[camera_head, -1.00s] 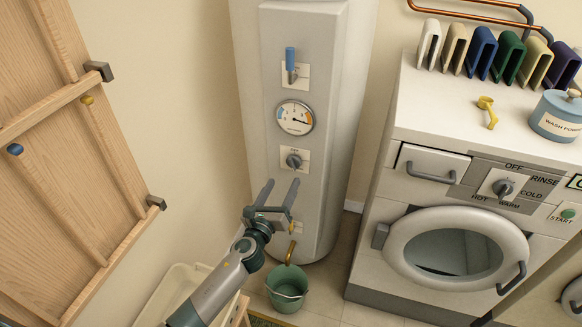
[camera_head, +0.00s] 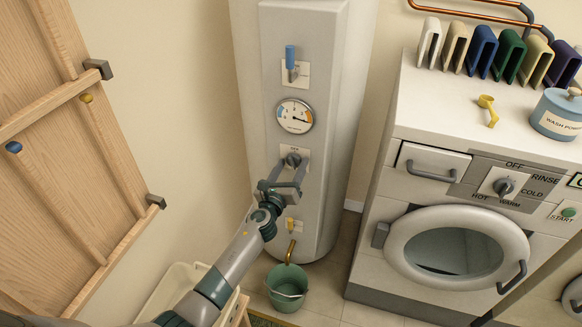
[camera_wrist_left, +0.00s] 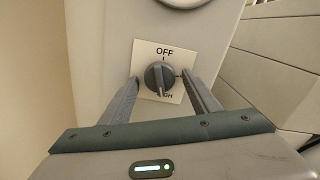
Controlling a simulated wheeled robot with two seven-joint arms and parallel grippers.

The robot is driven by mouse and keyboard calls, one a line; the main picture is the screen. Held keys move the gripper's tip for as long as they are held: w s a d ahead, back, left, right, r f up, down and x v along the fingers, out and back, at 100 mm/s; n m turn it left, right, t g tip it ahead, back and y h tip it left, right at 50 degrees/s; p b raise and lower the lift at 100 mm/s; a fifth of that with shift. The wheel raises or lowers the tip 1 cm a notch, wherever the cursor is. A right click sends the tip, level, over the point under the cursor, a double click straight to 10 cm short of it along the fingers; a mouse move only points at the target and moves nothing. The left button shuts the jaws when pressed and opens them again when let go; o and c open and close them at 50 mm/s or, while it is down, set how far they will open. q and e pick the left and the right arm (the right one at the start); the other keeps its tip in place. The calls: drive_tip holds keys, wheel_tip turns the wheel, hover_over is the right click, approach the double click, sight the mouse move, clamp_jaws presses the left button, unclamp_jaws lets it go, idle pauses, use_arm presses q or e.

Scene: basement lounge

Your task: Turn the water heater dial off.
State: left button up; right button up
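The water heater (camera_head: 335,130) is a tall grey-white cylinder with a flat front panel. Its dial (camera_head: 293,160) is a dark grey round knob on a pale plate below the gauge. In the left wrist view the dial (camera_wrist_left: 158,77) has OFF printed above it and a partly hidden word, seemingly HIGH, below. A light mark on its ridge points down, away from OFF. My left gripper (camera_head: 291,172) is at the dial, open, with one finger on each side of the knob; I cannot tell whether they touch it. My right gripper is not in view.
A gauge (camera_head: 295,116) and a blue-handled lever (camera_head: 290,62) sit above the dial; a yellow tap (camera_head: 292,225) is below. A green bucket (camera_head: 287,287) stands on the floor. A washing machine (camera_head: 405,180) is at right, a wooden rack (camera_head: 95,130) at left.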

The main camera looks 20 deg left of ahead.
use_arm(q)
drive_tip(key=c, duration=0.8)
drive_tip(key=shift+c, duration=0.2)
